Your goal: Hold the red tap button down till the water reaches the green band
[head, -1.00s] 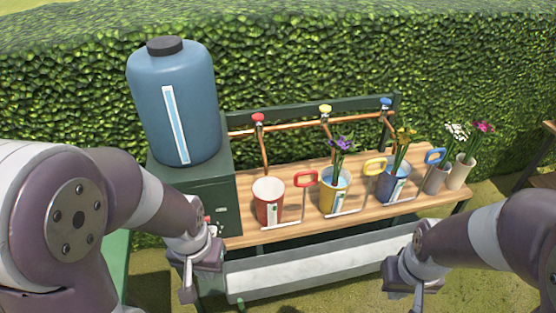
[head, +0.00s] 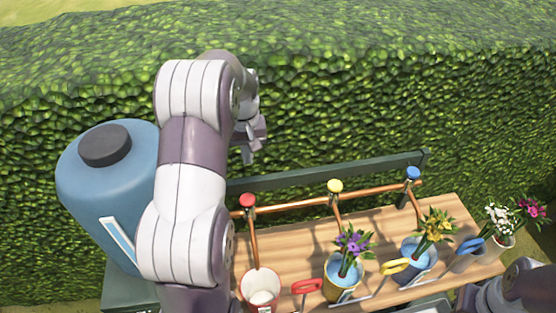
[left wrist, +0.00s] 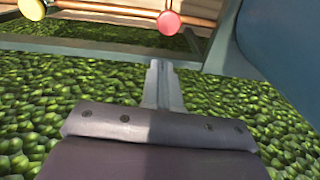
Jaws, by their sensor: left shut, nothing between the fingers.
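The red tap button (head: 248,201) sits on top of the left tap on the copper pipe. It also shows in the left wrist view (left wrist: 169,22). My left gripper (head: 248,157) is shut and empty, raised above and behind the red button, apart from it. Its closed fingers show in the left wrist view (left wrist: 162,75). The red bucket (head: 260,298) stands under the red tap, with a pale inside; its green band and water level cannot be made out. My right gripper is out of view; only part of that arm shows at the lower right.
A blue water tank (head: 85,190) stands at the left, partly behind my left arm. The yellow button (head: 335,186) and blue button (head: 413,173) are to the right. A yellow bucket (head: 343,290) and blue bucket (head: 420,256) hold flowers. A hedge (head: 350,110) rises behind the bench.

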